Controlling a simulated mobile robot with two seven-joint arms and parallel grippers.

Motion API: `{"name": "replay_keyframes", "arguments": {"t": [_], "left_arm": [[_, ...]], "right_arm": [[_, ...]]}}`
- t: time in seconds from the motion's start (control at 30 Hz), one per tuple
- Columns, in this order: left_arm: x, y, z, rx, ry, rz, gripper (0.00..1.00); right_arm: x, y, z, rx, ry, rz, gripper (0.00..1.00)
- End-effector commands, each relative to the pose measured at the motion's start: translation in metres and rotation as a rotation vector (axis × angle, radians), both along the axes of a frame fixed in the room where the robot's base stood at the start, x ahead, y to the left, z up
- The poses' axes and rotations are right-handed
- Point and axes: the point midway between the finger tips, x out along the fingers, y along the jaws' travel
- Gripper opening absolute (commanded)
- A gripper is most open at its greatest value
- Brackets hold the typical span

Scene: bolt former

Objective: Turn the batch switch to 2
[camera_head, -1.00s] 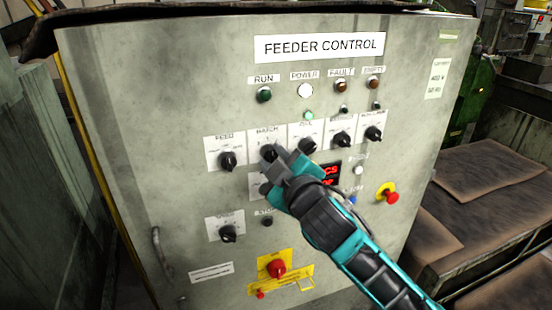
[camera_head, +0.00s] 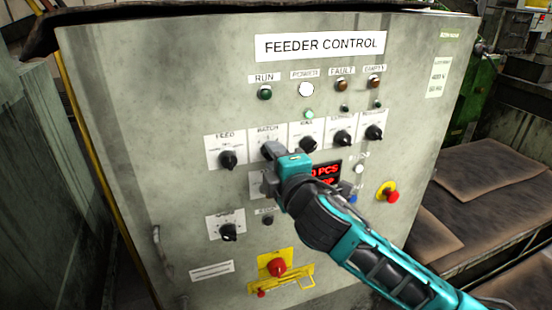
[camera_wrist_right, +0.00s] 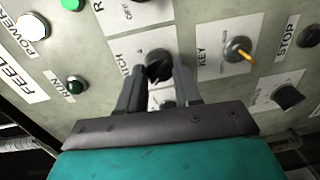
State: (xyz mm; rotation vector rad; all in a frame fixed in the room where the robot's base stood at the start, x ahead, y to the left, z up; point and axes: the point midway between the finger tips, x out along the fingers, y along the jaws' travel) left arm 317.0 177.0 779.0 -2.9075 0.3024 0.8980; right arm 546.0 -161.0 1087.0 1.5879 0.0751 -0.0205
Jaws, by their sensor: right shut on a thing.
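The batch switch (camera_wrist_right: 157,68) is a black rotary knob on a white label plate marked BATCH (camera_head: 268,135), in the upper row of the grey control panel. In the head view my right gripper (camera_head: 271,153) covers most of the knob. In the right wrist view the two dark fingers of my right gripper (camera_wrist_right: 159,80) are on either side of the knob, shut on it. The numbers around the knob are mostly hidden or too small to read, so I cannot tell its setting. My left gripper is not in view.
The feed switch (camera_head: 228,160) is close on the left and another knob (camera_head: 307,146) close on the right. A red display (camera_head: 326,169) is partly behind my right arm. A red emergency button (camera_head: 391,195) and a red rotary handle (camera_head: 277,267) stick out lower down.

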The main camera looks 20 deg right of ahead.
Motion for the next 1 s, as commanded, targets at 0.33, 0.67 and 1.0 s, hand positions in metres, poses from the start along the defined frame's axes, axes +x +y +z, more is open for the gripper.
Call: {"name": "replay_keyframes", "arguments": {"t": [0.33, 0.67, 1.0], "left_arm": [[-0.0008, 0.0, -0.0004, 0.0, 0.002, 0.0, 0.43], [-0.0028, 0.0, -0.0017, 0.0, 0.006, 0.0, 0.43], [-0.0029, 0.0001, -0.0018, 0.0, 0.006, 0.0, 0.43]], "right_arm": [[0.0001, 0.0002, 0.0004, -0.037, -0.002, 0.0, 0.03], [0.0001, 0.0001, 0.0003, -0.036, -0.002, 0.0, 0.41], [0.0001, 0.0001, 0.0001, -0.034, -0.001, 0.0, 0.59]]}}
